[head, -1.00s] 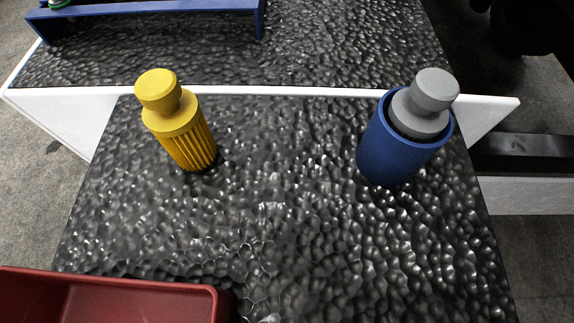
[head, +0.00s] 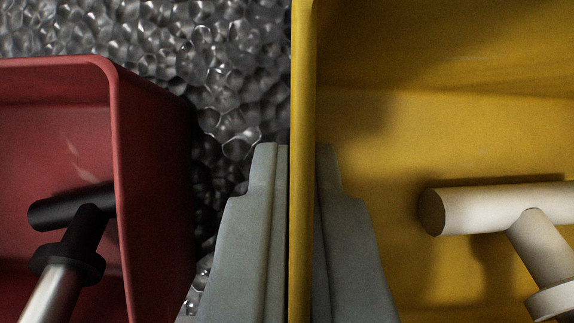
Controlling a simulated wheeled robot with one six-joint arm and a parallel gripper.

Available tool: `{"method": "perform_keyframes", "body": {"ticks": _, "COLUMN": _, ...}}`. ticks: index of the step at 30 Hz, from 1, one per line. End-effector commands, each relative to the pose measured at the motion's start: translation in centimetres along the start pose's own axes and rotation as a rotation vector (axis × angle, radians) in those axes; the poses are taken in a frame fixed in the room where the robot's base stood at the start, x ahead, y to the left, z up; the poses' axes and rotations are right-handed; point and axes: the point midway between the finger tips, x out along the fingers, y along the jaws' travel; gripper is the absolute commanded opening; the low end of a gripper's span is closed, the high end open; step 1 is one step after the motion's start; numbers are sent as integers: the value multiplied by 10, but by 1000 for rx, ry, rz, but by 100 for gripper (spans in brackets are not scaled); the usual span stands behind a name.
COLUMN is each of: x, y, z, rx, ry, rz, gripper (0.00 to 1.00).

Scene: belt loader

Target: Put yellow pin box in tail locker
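The yellow pin box (head: 450,135) fills the right side of the head view, close to the camera. A white T-shaped pin (head: 490,209) lies inside it. My gripper (head: 291,160) straddles the box's left wall, one grey finger outside and one inside. The fingers are close against the thin wall and look shut on it. I cannot see the tail locker.
A red box (head: 150,150) stands just left of my gripper, with a black-headed, metal-shafted pin (head: 75,235) inside. The dark bumpy belt surface (head: 215,50) shows in the narrow gap between the boxes and behind them.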

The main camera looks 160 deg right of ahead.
Motion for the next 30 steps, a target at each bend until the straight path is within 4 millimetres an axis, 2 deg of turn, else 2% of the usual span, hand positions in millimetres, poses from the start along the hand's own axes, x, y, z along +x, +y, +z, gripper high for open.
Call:
{"method": "perform_keyframes", "body": {"ticks": 9, "x": 29, "y": -1, "z": 17, "rx": 0, "ry": 0, "rz": 0, "gripper": 0}}
{"method": "perform_keyframes", "body": {"ticks": 20, "x": 33, "y": -2, "z": 19, "rx": 0, "ry": 0, "rz": 0, "gripper": 0}}
{"method": "perform_keyframes", "body": {"ticks": 24, "x": 33, "y": -2, "z": 19, "rx": 0, "ry": 0, "rz": 0, "gripper": 24}}
{"method": "perform_keyframes", "body": {"ticks": 30, "x": 33, "y": -2, "z": 19, "rx": 0, "ry": 0, "rz": 0, "gripper": 24}}
